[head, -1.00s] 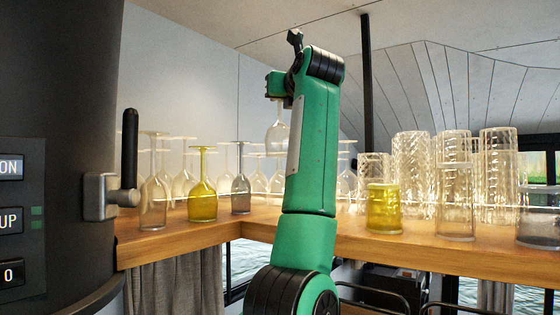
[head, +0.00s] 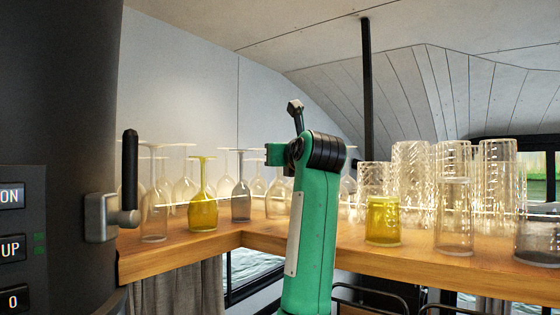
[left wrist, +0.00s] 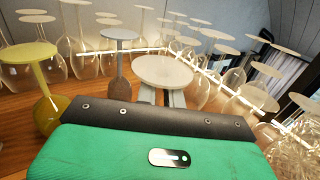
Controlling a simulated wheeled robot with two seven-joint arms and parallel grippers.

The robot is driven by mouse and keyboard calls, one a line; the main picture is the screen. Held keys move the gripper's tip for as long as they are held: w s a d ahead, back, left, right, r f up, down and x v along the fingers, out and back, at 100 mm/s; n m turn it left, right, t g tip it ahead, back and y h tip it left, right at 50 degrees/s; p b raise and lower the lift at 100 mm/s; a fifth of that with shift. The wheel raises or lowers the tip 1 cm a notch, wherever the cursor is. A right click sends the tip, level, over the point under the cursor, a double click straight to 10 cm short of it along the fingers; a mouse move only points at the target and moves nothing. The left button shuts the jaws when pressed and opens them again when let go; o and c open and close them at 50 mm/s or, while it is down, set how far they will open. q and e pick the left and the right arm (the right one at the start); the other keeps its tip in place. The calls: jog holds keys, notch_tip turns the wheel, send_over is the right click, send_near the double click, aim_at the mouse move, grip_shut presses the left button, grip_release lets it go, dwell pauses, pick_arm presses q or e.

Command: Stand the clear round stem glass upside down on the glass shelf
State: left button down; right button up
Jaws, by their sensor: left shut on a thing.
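The clear round stem glass (head: 276,204) is upside down, bowl low over the glass shelf (head: 205,243). My left gripper (head: 276,154) is above its bowl, shut on the stem. In the left wrist view, its round foot (left wrist: 163,71) is above the two pale fingers (left wrist: 161,97) and hides most of the stem and bowl. The glass looks about upright in its inverted pose. I cannot tell whether its rim touches the wood. My right gripper is not in view.
Upside-down stem glasses stand close around: a yellow one (head: 203,208), a grey one (head: 241,203) and several clear ones. Patterned tumblers (head: 411,190) and a yellow tumbler (head: 382,219) stand to the right. A dark machine (head: 60,110) with a handle fills the left side.

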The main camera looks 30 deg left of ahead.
aim_at(279, 183)
pick_arm(q)
jog(key=shift+a+f, duration=0.15)
jog(key=shift+f, duration=0.8)
jog(key=shift+f, duration=0.15)
jog(key=c, duration=1.5)
grip_release()
